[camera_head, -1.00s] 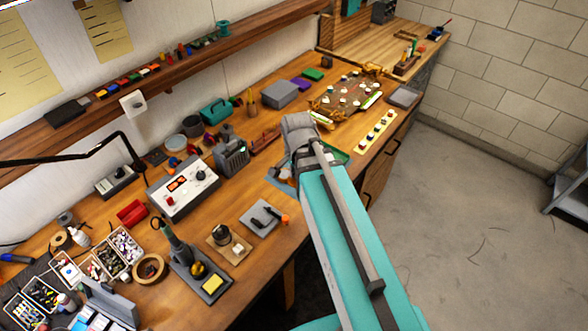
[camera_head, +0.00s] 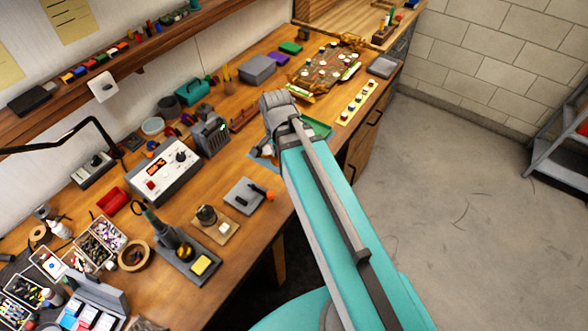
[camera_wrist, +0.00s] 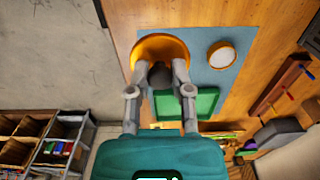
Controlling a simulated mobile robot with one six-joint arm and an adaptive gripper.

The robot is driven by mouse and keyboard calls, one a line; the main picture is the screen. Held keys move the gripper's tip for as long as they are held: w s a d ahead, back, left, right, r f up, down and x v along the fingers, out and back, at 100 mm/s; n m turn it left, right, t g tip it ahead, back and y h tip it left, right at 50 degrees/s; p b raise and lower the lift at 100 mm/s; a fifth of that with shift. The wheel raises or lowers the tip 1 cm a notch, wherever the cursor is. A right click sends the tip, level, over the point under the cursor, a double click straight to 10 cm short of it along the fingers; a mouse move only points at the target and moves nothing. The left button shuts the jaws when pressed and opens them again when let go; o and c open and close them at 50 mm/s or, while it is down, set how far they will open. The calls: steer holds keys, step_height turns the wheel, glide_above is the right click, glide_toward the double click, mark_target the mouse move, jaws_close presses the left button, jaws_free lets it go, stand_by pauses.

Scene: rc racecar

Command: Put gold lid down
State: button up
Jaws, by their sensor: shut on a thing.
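In the wrist view my gripper (camera_wrist: 161,68) has its two fingers closed around a dark rounded piece, which looks like a knob on the gold lid (camera_wrist: 152,44). The round gold-orange shape lies just beyond the fingertips, partly hidden by them. It is over the blue-grey mat's (camera_wrist: 212,78) edge; I cannot tell whether it touches the mat. A small round gold-rimmed thing with a pale top (camera_wrist: 222,55) sits on the mat to the right. In the head view my arm hides the gripper and the lid.
A green tray (camera_wrist: 205,103) lies close to the fingers; it also shows in the head view (camera_head: 317,128). A long wooden rack (camera_wrist: 275,88) is to the right. The wooden bench (camera_head: 236,172) is crowded on the left, and its front edge is near my arm.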

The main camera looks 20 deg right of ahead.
step_height(320, 180, down, 2)
steer(key=shift+f+b, duration=0.1)
steer(key=shift+b, duration=0.6)
